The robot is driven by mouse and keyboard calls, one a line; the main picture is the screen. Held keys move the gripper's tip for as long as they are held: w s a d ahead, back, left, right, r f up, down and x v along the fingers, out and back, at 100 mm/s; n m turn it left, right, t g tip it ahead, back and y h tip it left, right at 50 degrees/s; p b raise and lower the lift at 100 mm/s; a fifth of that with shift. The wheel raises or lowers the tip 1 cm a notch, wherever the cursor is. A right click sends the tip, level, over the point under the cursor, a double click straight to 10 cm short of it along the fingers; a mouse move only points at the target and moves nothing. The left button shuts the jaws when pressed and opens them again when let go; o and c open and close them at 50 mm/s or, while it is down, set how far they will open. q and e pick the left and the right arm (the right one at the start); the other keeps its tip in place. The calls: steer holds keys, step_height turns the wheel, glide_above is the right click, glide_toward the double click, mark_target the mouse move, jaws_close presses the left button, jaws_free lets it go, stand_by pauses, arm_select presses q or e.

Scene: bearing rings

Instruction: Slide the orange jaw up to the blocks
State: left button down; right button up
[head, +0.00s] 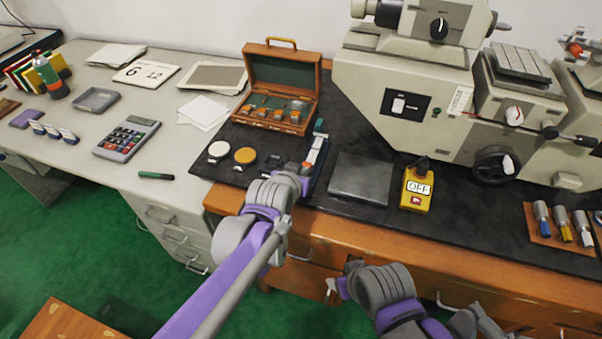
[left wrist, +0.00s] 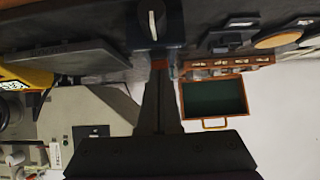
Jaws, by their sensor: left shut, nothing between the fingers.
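A blue fixture (head: 318,172) stands at the front left of the black bench mat, partly hidden by my left arm. It also shows at the top of the left wrist view (left wrist: 172,38), with a pale knob on it. A small orange part (left wrist: 160,64), apparently the jaw, shows at my left fingertips; I cannot tell whether they touch it. My left gripper (left wrist: 159,80) is shut and empty, pointing at the fixture. The blocks cannot be made out clearly.
An open wooden case (head: 285,95) stands behind the fixture. A white disc (head: 219,149) and an orange disc (head: 245,156) lie left of it. A grey plate (head: 360,178) and a yellow switch box (head: 416,189) are to the right. The large machine (head: 410,105) stands behind them.

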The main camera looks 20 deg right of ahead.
arm_select(q)
steer(key=shift+w+d, duration=0.6)
steer(key=shift+w, duration=0.35)
steer(key=shift+s+a, duration=0.6)
steer(key=shift+s, duration=0.35)
steer(key=shift+s+a+r+p, duration=0.15)
steer(key=shift+s+r+p, duration=0.05)
steer(key=shift+r+p, duration=0.8)
steer(key=shift+s+a+r+p, duration=0.1)
steer(key=shift+s+r+p, duration=0.1)
steer(key=shift+r+p, duration=0.7)
steer(key=shift+r, duration=0.1)
